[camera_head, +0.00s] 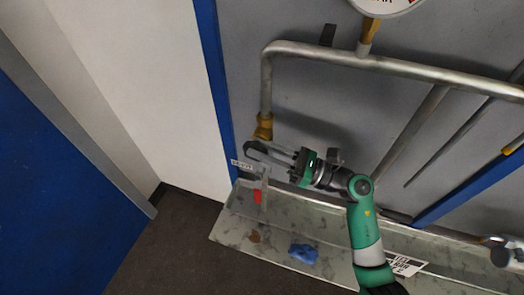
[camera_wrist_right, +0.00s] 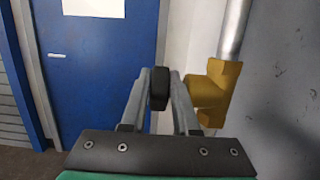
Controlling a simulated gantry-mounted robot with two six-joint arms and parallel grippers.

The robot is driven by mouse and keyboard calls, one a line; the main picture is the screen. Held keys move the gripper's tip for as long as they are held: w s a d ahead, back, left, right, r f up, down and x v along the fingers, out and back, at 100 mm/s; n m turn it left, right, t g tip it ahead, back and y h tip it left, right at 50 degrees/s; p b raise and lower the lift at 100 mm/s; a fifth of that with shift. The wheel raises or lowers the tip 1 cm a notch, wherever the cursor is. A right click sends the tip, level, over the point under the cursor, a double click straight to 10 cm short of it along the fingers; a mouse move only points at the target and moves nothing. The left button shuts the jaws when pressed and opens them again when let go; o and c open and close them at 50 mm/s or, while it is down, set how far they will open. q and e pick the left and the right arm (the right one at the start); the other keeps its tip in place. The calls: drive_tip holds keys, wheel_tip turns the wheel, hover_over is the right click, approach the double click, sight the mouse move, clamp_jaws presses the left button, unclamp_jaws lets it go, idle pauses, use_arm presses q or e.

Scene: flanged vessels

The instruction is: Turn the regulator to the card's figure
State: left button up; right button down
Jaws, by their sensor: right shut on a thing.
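The regulator is a brass body (camera_head: 264,127) at the lower end of the bent steel pipe; its brass side also shows in the right wrist view (camera_wrist_right: 212,90). A black knob (camera_wrist_right: 158,88) sits beside the brass body. My right gripper (camera_head: 257,152) is shut on this knob, with a finger on each side of it in the right wrist view (camera_wrist_right: 159,92). A round white gauge (camera_head: 385,3) is cut off by the top edge, and its reading cannot be made out. A white card with black print (camera_head: 405,265) lies on the ledge, too small to read. My left gripper is out of view.
A metal tray-like ledge (camera_head: 230,228) runs below the pipes, with a blue crumpled cloth (camera_head: 303,253) and a red piece (camera_head: 257,197) by it. A small label (camera_head: 241,164) is near my gripper. Pipes (camera_head: 420,72) cross the wall at right.

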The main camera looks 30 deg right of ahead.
drive_tip(key=c, duration=0.9)
unclamp_jaws()
drive_tip(key=shift+c, duration=0.2)
drive_tip(key=v, duration=1.1)
drive_tip(key=shift+s+d, duration=0.2)
drive_tip(key=shift+s, duration=0.1)
